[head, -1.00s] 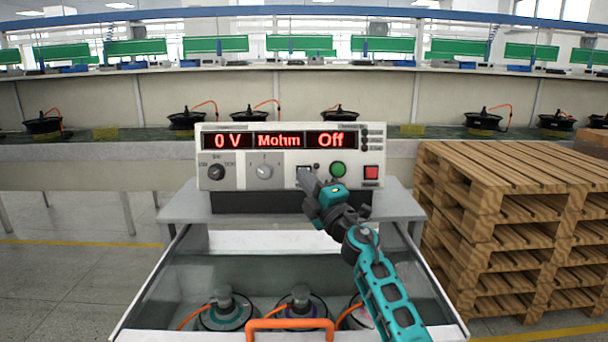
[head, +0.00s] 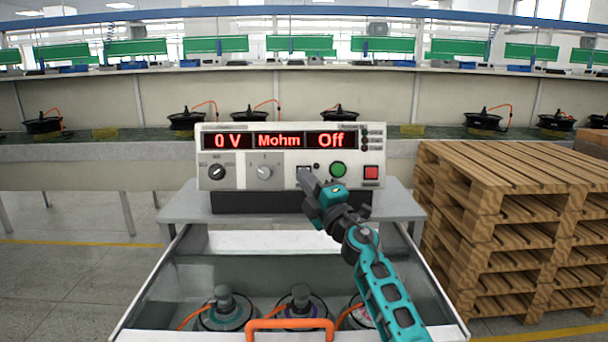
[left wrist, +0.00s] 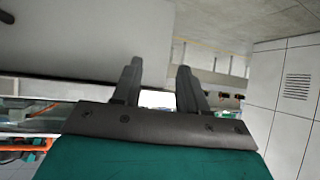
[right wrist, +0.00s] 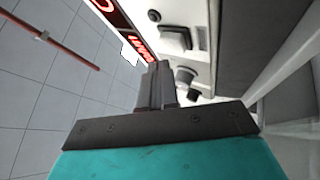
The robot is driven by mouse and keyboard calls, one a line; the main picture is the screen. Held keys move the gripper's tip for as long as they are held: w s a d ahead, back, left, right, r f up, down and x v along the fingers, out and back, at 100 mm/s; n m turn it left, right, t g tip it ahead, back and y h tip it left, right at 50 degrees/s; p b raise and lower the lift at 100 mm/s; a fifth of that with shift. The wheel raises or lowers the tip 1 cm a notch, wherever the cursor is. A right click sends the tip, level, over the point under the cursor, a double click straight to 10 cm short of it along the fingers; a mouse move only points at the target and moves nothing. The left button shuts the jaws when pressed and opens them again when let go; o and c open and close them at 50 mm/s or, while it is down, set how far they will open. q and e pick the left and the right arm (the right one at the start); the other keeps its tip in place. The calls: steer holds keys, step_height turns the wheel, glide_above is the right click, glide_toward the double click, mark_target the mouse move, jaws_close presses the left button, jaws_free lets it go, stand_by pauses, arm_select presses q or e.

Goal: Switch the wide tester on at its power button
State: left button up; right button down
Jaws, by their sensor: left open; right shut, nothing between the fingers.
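The wide tester (head: 235,184) stands upright on a grey cart top behind the open drawer. Its lit red displays read "0 V", "Mohm" and "Off". My right gripper (head: 302,175) is shut and empty, its tips at the lower front panel over a small dark-framed button (head: 304,168). The tips partly hide this button, and I cannot tell whether they touch it. In the right wrist view the shut fingers (right wrist: 158,85) point at the panel (right wrist: 200,22). My left gripper (left wrist: 158,80) is open and empty in the left wrist view, and out of the head view.
A green button (head: 338,169), a red button (head: 371,173) and two knobs (head: 265,172) are on the same panel. The open drawer (head: 150,290) in front holds hub motors (head: 225,311) and has an orange handle (head: 290,324). Wooden pallets (head: 500,200) are stacked at right.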

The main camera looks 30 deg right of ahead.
steer(key=shift+w, duration=0.1)
steer(key=shift+w+d+f+b, duration=0.1)
steer(key=shift+w+d+b, duration=0.1)
steer(key=shift+w+b, duration=0.1)
steer(key=shift+w+d+f+b, duration=0.1)
steer(key=shift+w+d+b, duration=0.05)
steer(key=shift+w+b, duration=0.25)
stand_by(0.9)
steer(key=shift+s, duration=0.1)
steer(key=shift+s+a+r+p, duration=0.2)
steer(key=shift+s+a+p, duration=0.15)
steer(key=shift+s+p, duration=0.45)
steer(key=shift+w, duration=0.1)
steer(key=s+p, duration=0.1)
steer(key=s+a+p, duration=0.1)
steer(key=s, duration=0.1)
steer(key=s+a+r+p, duration=0.1)
steer(key=p, duration=0.1)
steer(key=shift+s+r, duration=0.1)
steer(key=shift+s, duration=0.1)
